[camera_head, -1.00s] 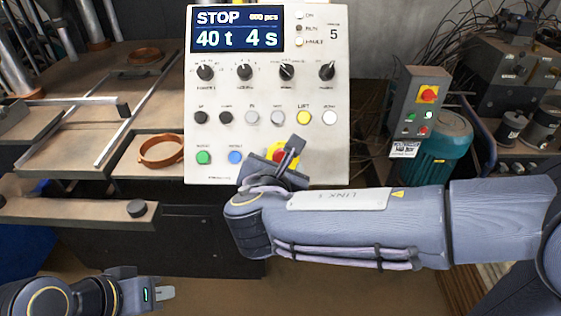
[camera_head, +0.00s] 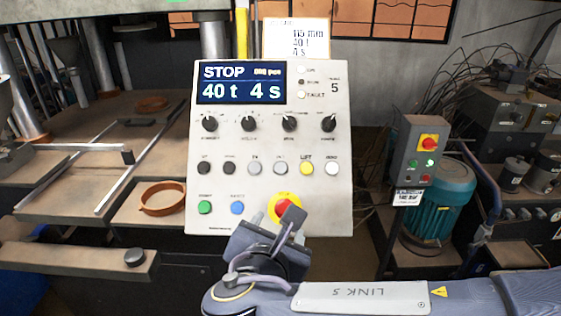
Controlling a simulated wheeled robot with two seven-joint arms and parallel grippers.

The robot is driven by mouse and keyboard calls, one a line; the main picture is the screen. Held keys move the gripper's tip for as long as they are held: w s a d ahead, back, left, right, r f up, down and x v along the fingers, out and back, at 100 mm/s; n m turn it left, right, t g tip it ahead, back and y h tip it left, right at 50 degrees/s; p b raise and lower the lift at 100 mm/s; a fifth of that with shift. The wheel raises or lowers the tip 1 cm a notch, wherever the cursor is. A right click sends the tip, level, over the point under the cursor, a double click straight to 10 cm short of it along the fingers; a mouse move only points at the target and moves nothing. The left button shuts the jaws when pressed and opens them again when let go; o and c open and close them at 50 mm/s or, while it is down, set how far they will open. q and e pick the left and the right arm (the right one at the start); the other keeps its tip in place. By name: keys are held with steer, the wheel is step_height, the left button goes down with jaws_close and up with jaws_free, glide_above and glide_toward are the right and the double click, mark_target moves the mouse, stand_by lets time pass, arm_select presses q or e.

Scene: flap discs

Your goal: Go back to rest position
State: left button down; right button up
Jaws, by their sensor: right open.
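My right gripper (camera_head: 271,222) is in front of the lower edge of a white control panel (camera_head: 268,150), near the red and yellow emergency stop button (camera_head: 285,206). It is open and seems empty. It covers part of the button; I cannot tell whether it touches the panel. The panel's display (camera_head: 241,83) reads STOP, 40 t, 4 s. My right arm enters from the lower right. My left gripper is out of the picture.
A grey switch box (camera_head: 416,150) with a red button and a teal motor (camera_head: 440,200) stand at the right. A bench (camera_head: 70,190) with rails and an orange ring (camera_head: 162,199) is at the left. A paper note (camera_head: 297,40) stands above the panel.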

steer(key=s+d+f+m+g, duration=0.3)
steer(key=d+f+m+g, duration=0.15)
steer(key=d+m, duration=0.4)
steer(key=s+d+f+m+g, duration=0.3)
steer(key=d+f+m, duration=0.25)
steer(key=d, duration=0.65)
steer(key=s+f+m+y, duration=0.1)
steer(key=s+m, duration=0.3)
steer(key=m, duration=0.5)
steer(key=s+d+f+m+y, duration=0.1)
steer(key=s+m+y, duration=0.3)
steer(key=m, duration=0.5)
steer(key=shift+s+d+f+y, duration=0.15)
steer(key=shift+s+f+y, duration=0.15)
steer(key=shift+s+f, duration=0.3)
steer(key=shift+w+f, duration=0.1)
